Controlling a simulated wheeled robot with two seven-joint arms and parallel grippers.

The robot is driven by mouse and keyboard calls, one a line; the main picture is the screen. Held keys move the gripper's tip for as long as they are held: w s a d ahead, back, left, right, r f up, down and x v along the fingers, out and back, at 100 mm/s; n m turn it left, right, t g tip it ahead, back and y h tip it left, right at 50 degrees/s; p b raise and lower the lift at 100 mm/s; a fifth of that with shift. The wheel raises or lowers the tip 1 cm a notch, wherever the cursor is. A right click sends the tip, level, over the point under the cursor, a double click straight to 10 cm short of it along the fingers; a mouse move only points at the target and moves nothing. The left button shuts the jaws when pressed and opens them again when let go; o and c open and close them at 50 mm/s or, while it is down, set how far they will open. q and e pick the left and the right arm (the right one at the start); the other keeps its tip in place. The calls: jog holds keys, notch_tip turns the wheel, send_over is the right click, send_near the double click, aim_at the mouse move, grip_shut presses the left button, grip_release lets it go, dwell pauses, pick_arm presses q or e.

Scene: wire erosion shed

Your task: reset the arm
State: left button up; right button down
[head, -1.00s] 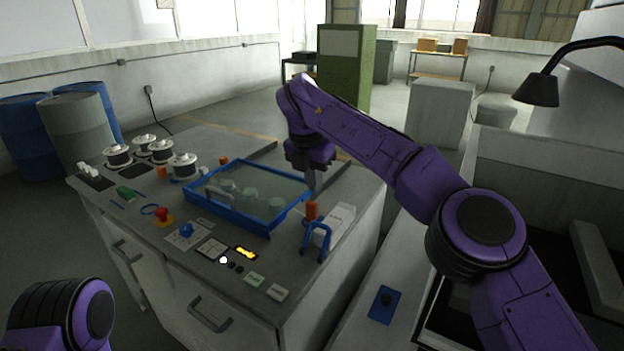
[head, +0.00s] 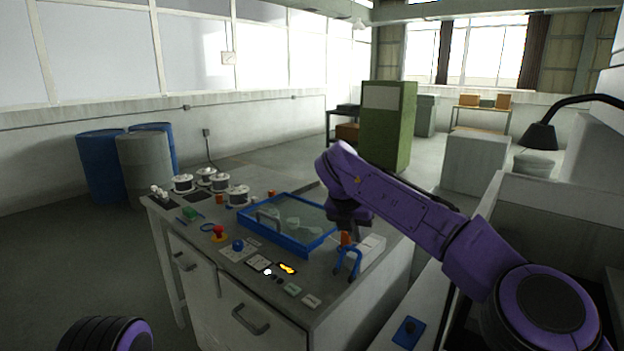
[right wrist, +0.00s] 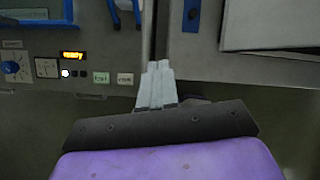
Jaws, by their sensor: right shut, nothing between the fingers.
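My right arm (head: 400,208) is purple and reaches in from the right over the work table (head: 285,330). Its wrist hangs by the right end of the blue-rimmed tray (head: 285,245), and its fingers cannot be made out in the head view. In the right wrist view the right gripper (right wrist: 157,66) shows its pale fingers together, with nothing between them. They appear over the dark gap beside the table's edge. My left gripper is out of view; only a rounded part of my left arm shows at the bottom left.
The table bears wire spools (head: 237,194), a red button (head: 218,232), a lit yellow display (head: 287,269) and a blue stand (head: 348,263) near my right wrist. A blue pad (head: 408,331) lies on the right counter. A black lamp (head: 541,136) hangs at the right. Drums stand at the left.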

jog(key=a+f+n+t+h, duration=0.35)
jog(key=f+n+t, duration=0.35)
jog(key=f+n, duration=0.6)
jog(key=s+f+n+y, duration=0.1)
jog(key=s+f+n, duration=0.25)
jog(key=f, duration=0.25)
jog(key=s+d+f+n+y+b, duration=0.1)
jog(key=s+f+n, duration=0.25)
jog(key=f, duration=0.25)
jog(key=s+f+n+y, duration=0.2)
jog(key=s+f+n, duration=0.1)
jog(key=f+n, duration=0.3)
jog(key=s+d+f+n+g+y+b, duration=0.1)
jog(key=s+d+f+n+g, duration=0.15)
jog(key=s+d+f, duration=0.4)
jog(key=s+d+f+n+g, duration=0.1)
jog(key=s+d+f+n, duration=0.2)
jog(key=s+f, duration=0.55)
jog(key=s+d+n+g+h, duration=0.1)
jog(key=s+d+g, duration=0.1)
jog(key=s+d, duration=0.4)
jog(key=s+d+f+n+g+h+b, duration=0.1)
jog(key=s+d, duration=0.6)
jog(key=s, duration=0.7)
jog(key=shift+s+d+f+n+g, duration=0.15)
jog(key=shift+s+f+n+g, duration=0.15)
jog(key=shift+n+g, duration=0.25)
